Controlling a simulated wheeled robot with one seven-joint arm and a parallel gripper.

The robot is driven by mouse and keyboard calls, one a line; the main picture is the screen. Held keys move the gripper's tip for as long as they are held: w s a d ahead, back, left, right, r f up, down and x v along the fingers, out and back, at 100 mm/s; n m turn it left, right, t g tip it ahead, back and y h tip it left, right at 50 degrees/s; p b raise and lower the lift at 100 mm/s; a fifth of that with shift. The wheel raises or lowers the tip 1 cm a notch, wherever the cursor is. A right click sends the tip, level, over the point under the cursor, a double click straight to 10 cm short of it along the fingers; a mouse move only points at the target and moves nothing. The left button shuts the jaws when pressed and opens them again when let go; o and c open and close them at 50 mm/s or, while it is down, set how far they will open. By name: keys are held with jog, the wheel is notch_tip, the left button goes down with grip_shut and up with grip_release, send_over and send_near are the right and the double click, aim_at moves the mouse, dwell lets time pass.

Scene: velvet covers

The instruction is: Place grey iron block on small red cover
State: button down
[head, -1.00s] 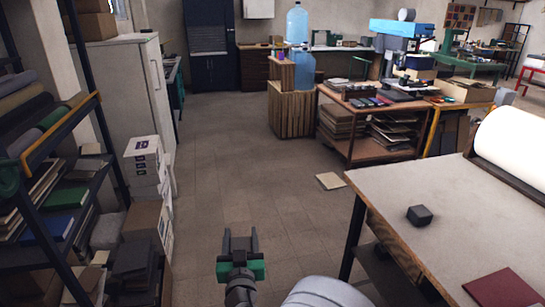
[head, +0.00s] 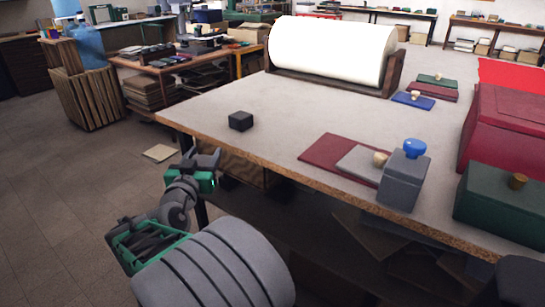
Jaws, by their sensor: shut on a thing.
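My gripper (head: 205,164) is low at the table's near left edge, beside and below the tabletop. Its jaws are shut on a small dark grey thing, taken as the grey iron block; the fingers hide most of it. A dark red flat cover (head: 322,151) lies near the front edge of the table (head: 285,108), partly under a grey flat cover (head: 357,164) with a tan knob. A smaller dark red cover (head: 431,92) lies farther back, near a green one (head: 437,80). I cannot tell which is the small red cover.
A dark cube (head: 241,121) sits near the table's left corner. A grey box with a blue knob (head: 404,180), a green box (head: 500,203) and a large red box (head: 507,125) stand at right. A blue cover (head: 413,100) and a white roll (head: 332,51) are behind.

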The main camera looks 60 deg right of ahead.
jog(key=s+d+r+m+g, duration=0.1)
jog(key=s+d+m+g, duration=0.1)
jog(key=s+g, duration=0.2)
jog(key=s+d+r+m+g+h, duration=0.1)
jog(key=s+d+r+m+g, duration=0.1)
jog(key=s, duration=0.4)
jog(key=shift+s+d+m+g+b, duration=0.15)
jog(key=shift+m+g+b, duration=0.25)
jog(key=shift+m+g, duration=0.5)
